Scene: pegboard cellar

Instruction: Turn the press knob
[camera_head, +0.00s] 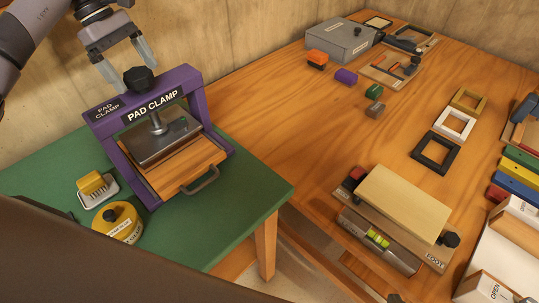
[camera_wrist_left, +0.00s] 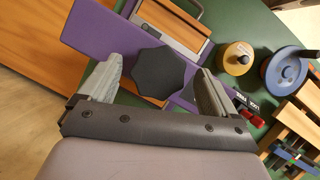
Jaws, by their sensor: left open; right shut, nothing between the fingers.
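The press knob (camera_head: 139,79) is a black, many-sided knob on top of the purple press (camera_head: 187,83) labelled PAD CLAMP. Below it, a grey pressing plate (camera_head: 163,143) hangs from a screw over a wooden drawer (camera_head: 187,168) with a grey handle. My left gripper (camera_head: 132,70) is open and points down at the knob. In the left wrist view the knob (camera_wrist_left: 160,72) lies between the two spread fingers, with gaps on both sides. I cannot tell whether the fingertips reach down to its height. My right gripper is not in view.
The press stands on a green-topped table (camera_head: 244,186). A yellow round container (camera_head: 118,222) and a yellow block on a white-edged base (camera_head: 92,184) stand to its front left. A wooden workbench (camera_head: 300,110) at the right holds a grey box (camera_head: 338,40), frames and a board.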

